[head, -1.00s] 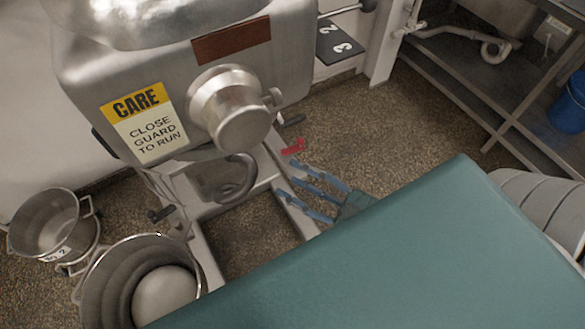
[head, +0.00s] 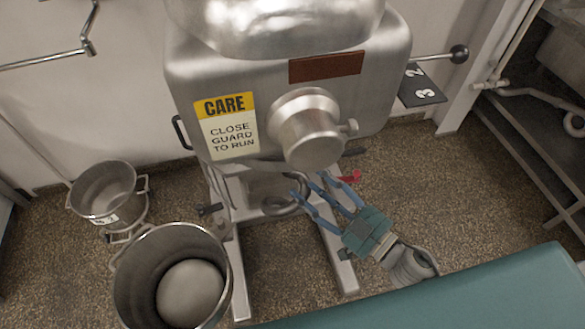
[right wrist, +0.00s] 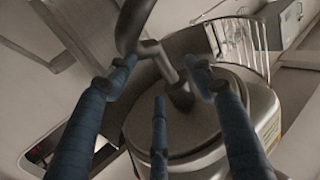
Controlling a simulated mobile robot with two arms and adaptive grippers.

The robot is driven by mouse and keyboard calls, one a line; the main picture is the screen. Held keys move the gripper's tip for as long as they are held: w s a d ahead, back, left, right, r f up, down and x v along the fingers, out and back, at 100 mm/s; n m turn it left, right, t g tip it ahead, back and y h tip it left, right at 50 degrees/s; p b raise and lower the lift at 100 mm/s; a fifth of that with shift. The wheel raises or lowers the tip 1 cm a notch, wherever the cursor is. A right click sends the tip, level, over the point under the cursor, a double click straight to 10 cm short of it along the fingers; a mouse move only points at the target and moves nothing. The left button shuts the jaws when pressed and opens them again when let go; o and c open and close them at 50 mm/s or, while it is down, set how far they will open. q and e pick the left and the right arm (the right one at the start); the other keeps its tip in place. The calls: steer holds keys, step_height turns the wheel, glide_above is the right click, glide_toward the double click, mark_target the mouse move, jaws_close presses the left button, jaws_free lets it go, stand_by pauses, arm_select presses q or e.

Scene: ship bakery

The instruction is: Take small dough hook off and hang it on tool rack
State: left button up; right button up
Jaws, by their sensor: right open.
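The small dough hook (head: 284,208) hangs under the mixer head (head: 290,85), low in the head view, partly hidden by my fingers. In the right wrist view the dark curved hook (right wrist: 134,22) and its shaft run between my fingers toward the round mixer underside. My right gripper (head: 312,188) is open, with blue fingers just right of the hook. In the right wrist view the fingers (right wrist: 160,82) spread around the hook's shaft; I cannot tell whether they touch it. My left gripper is not in view. No tool rack can be made out with certainty.
A metal wall rail with a bent end (head: 88,40) is at upper left. A large bowl (head: 135,285) holding a pale rounded mass and a smaller pot (head: 103,195) stand left of the mixer's legs.

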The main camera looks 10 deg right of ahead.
mark_target(292, 175)
steer(key=p+x, duration=0.2)
steer(key=x, duration=0.3)
steer(key=shift+r, duration=0.2)
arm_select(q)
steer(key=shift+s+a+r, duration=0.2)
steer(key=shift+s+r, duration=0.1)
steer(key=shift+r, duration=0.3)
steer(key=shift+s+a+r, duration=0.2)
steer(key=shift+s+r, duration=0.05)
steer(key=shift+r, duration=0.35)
arm_select(e)
steer(key=shift+x, duration=0.9)
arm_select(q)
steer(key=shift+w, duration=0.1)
arm_select(e)
steer(key=shift+f, duration=0.15)
jaws_close()
steer(key=shift+r, duration=0.2)
